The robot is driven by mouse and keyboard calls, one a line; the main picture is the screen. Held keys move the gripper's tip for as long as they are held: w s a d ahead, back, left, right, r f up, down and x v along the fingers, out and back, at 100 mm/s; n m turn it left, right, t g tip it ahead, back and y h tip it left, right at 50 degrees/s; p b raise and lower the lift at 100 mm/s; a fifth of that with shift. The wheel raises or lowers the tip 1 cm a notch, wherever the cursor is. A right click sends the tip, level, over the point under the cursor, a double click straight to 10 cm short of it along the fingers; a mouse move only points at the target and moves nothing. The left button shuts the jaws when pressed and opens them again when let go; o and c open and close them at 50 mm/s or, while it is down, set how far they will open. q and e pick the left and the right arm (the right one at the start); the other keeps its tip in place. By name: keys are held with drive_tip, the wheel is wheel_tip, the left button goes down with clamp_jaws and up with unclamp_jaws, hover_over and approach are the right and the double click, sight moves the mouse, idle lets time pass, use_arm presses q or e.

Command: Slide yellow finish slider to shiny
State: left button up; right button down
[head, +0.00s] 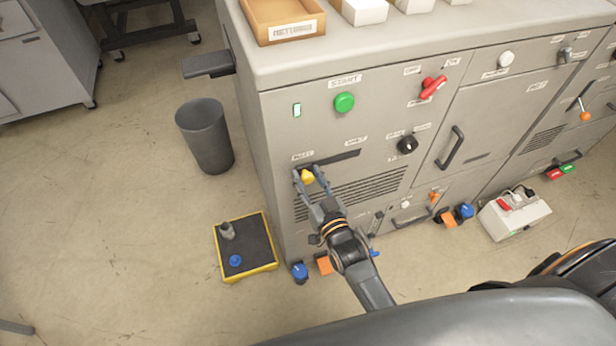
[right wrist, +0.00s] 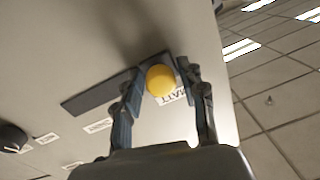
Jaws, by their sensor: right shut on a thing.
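The yellow finish slider (head: 307,176) sits at the left end of its dark horizontal slot (head: 338,158) on the front panel of the grey machine. In the right wrist view the round yellow knob (right wrist: 160,80) is at the slot's end beside a label reading MATT (right wrist: 176,97). The label at the slot's other end in the head view is small, and seems to read SHINY (head: 357,139). My right gripper (head: 308,178) is shut on the yellow slider, one finger on each side. In the right wrist view its fingers (right wrist: 160,88) flank the knob. My left gripper is not visible.
Around the slot are a green start button (head: 344,102), a black dial (head: 407,145), a red switch (head: 433,87) and vent slits (head: 370,187). On the floor at left stand a dark bin (head: 205,135) and a yellow-edged black mat (head: 246,247).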

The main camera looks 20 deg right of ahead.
drive_tip(key=d, duration=1.4)
drive_tip(key=shift+w+d+p, duration=0.15)
drive_tip(key=shift+w+p, duration=0.1)
drive_tip(key=shift+p, duration=0.05)
drive_tip(key=c, duration=1)
unclamp_jaws()
drive_tip(key=shift+d, duration=0.1)
drive_tip(key=shift+s, duration=0.2)
approach(354, 153)
drive_tip(key=s, duration=0.5)
drive_tip(key=shift+s+d, duration=0.3)
drive_tip(key=shift+d, duration=0.1)
